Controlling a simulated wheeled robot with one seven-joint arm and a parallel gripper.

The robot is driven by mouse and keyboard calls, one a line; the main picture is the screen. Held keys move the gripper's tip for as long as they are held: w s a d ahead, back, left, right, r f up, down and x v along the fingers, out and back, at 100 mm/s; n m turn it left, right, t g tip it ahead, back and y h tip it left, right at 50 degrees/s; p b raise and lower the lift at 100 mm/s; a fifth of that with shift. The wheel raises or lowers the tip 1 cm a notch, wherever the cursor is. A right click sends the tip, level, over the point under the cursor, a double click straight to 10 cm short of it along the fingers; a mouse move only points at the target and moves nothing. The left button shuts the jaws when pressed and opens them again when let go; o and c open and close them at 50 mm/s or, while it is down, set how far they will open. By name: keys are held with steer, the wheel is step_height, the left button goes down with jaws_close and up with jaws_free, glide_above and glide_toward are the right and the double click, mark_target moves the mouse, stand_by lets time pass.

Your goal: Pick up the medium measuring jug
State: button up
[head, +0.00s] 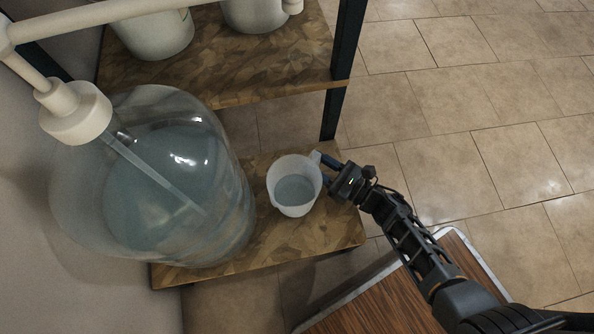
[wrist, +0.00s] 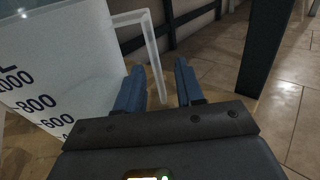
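The measuring jug (head: 295,191) is a translucent white cup with bluish liquid showing inside. It stands upright on the lower wooden shelf, to the right of a large drum. Its handle (head: 315,157) points up and right toward my gripper (head: 328,170). In the wrist view, the jug wall (wrist: 62,75) with dark volume marks fills the left side. The handle (wrist: 153,50) comes down between the two blue fingers of my gripper (wrist: 160,82). The fingers are apart, with gaps visible beside the handle. The jug's base is hidden in the wrist view.
A large clear detergent drum (head: 165,190) with a white pump stands left of the jug. The upper shelf (head: 270,65) holds other white containers. A dark shelf post (head: 340,70) rises behind my gripper. Tiled floor lies open to the right.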

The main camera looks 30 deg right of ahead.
steer(key=x, duration=0.3)
steer(key=shift+s, duration=0.1)
jaws_close()
steer(key=shift+r, duration=0.1)
stand_by(1.2)
